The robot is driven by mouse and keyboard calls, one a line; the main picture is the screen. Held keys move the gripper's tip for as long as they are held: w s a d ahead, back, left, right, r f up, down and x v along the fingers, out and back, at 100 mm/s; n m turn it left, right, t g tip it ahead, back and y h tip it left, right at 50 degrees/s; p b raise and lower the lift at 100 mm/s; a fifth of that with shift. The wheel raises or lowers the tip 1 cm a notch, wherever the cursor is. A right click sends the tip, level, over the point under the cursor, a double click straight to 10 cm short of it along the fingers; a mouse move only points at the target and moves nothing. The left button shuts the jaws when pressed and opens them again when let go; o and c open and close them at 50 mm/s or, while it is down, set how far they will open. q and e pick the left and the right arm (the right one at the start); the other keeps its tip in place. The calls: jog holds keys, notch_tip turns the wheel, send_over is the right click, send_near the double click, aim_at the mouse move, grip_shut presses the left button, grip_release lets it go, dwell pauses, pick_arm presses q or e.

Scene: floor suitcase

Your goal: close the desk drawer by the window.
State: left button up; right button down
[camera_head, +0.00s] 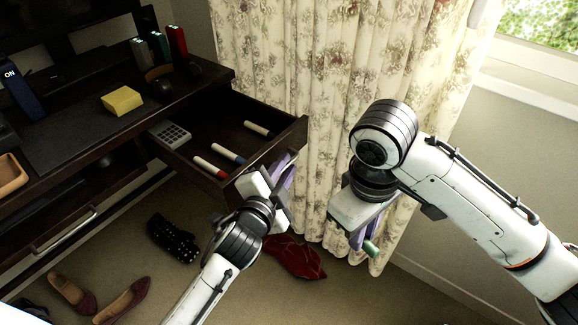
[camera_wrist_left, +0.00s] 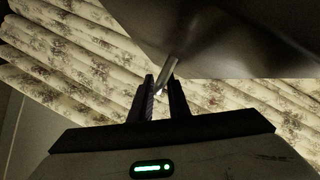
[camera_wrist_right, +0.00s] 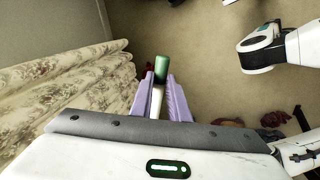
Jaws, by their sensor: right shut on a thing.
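The dark wooden desk drawer (camera_head: 262,168) is pulled open at the desk's right end, beside the curtain. It holds a grey calculator (camera_head: 170,134) and several markers, among them a red-capped one (camera_head: 209,167) and a blue-capped one (camera_head: 228,153). My left gripper (camera_head: 284,172) is at the drawer's front face. In the left wrist view its fingers (camera_wrist_left: 165,92) are slightly apart, with a metal handle (camera_wrist_left: 171,66) at their tips; whether they touch it I cannot tell. My right gripper (camera_head: 363,236) is shut on a green-capped marker (camera_wrist_right: 161,70), right of the drawer and above the floor.
The floral curtain (camera_head: 300,60) hangs behind the drawer, with the window (camera_head: 540,25) at the upper right. A yellow sticky-note block (camera_head: 122,100) lies on the desk (camera_head: 80,150). Shoes and a red cloth-like item (camera_head: 295,257) lie on the floor below.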

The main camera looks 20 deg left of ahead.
pick_arm(q)
jog(key=shift+s, duration=0.1)
grip_shut()
dwell(1.3)
